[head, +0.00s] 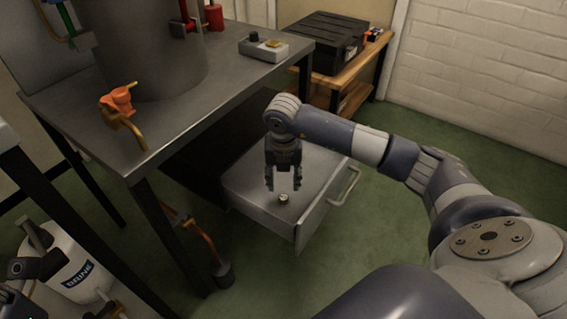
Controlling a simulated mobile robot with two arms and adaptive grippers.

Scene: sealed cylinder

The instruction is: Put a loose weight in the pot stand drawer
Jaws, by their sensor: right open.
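The pot stand drawer (243,183) is pulled out from under the metal table, with its bar handle (345,187) at the right. A small round metal weight (283,198) lies on the drawer's floor. My right gripper (283,187) points straight down over the drawer. Its two fingers are apart with nothing between them, and their tips are just above the weight in the picture. Whether they touch it I cannot tell.
A large grey pot (150,50) stands on the table (195,118), with an orange valve (118,100) near the front edge. A small grey box (263,50) sits at the table's far corner. A BRINE bucket (80,275) stands lower left. Green floor is clear right of the drawer.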

